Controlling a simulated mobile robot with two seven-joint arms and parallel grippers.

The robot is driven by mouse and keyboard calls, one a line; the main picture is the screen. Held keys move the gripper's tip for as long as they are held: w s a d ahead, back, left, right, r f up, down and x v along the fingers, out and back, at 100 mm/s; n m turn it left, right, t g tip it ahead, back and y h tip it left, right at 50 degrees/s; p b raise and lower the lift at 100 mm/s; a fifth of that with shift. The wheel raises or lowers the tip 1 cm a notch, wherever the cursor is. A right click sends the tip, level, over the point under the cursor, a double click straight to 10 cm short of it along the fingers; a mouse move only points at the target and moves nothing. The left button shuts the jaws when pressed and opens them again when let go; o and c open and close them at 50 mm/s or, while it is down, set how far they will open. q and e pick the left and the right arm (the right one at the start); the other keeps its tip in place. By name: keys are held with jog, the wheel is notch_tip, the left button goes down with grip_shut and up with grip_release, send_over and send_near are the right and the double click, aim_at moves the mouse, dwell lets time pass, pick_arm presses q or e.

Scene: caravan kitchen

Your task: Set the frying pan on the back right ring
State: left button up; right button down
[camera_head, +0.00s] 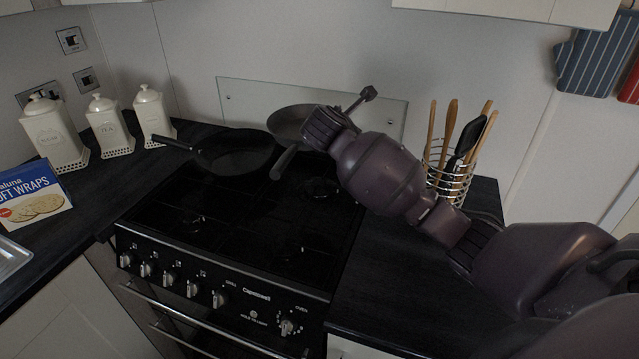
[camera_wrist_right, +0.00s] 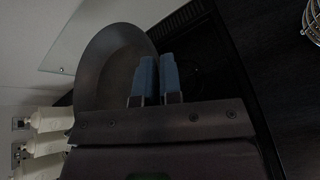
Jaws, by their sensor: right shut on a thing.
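A grey-brown frying pan (camera_head: 287,119) is at the back of the black cooker (camera_head: 250,235), by the back right ring (camera_head: 320,187). A dark handle-like part (camera_head: 283,162) points forward from it. In the right wrist view the pan (camera_wrist_right: 112,60) fills the left of the fingers, its face towards the camera. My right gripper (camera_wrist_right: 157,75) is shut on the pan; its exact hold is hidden. I cannot tell whether the pan touches the cooker. My left gripper is not in view.
A second, black pan (camera_head: 236,153) sits on the back left ring, its handle pointing left. White canisters (camera_head: 107,125) stand at the left and a utensil basket (camera_head: 446,177) at the right. A glass splashback (camera_head: 255,99) is behind. The front rings are clear.

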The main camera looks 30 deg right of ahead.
jog(key=shift+w+d+f+m+g+h+b, duration=0.2)
jog(key=shift+w+d+f+m+g+b, duration=0.25)
jog(key=shift+f, duration=2.6)
jog(key=shift+w+d+f+m+g+h+b, duration=0.2)
jog(key=shift+d+f, duration=0.5)
jog(key=shift+f, duration=2.4)
jog(key=shift+w+d+f+m+g+h+b, duration=0.3)
jog(key=shift+d+f+b, duration=0.25)
jog(key=shift+f, duration=2.5)
jog(key=shift+s, duration=0.1)
jog(key=c, duration=1.3)
grip_release()
jog(key=shift+f, duration=0.15)
